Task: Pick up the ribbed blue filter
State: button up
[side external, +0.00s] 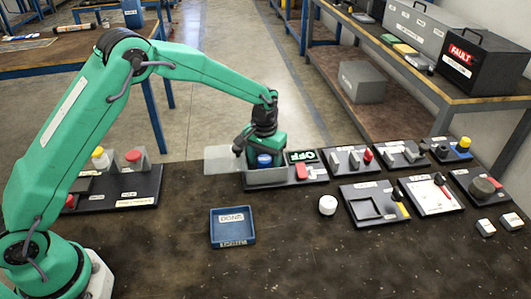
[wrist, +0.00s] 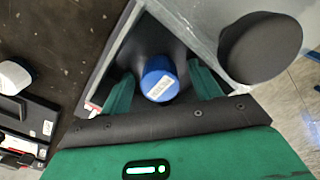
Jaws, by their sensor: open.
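The blue filter (wrist: 159,78) is a short blue cylinder with a white label on its side. In the wrist view it sits inside a grey-walled holder, between my gripper's two green fingers. My gripper (wrist: 162,70) is open, with one finger on each side of the filter and visible gaps at both sides. In the side view the blue filter (side external: 264,160) shows below my gripper (side external: 264,152), behind the low front wall of the grey holder (side external: 266,179). The ribs are too small to make out.
A blue tray (side external: 232,240) lies on the dark bench in front. A white round piece (side external: 327,205) stands to its right. Several black fixture boards, including one with a yellow-tipped lever (side external: 374,205), fill the right side. A dark round knob (wrist: 262,48) stands close beside the holder.

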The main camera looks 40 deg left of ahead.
aim_at(265, 160)
jog(key=c, duration=1.1)
jog(key=shift+r, duration=0.15)
jog(key=shift+c, duration=0.2)
jog(key=shift+r, duration=0.5)
jog(key=r, duration=0.3)
jog(key=shift+s+d+r, duration=0.15)
jog(key=shift+d, duration=0.1)
jog(key=s+d+r, duration=0.6)
jog(key=s+d, duration=0.1)
jog(key=d, duration=0.1)
jog(key=shift+s+r, duration=0.2)
jog(key=shift+s, duration=0.05)
jog(key=shift+d, duration=0.1)
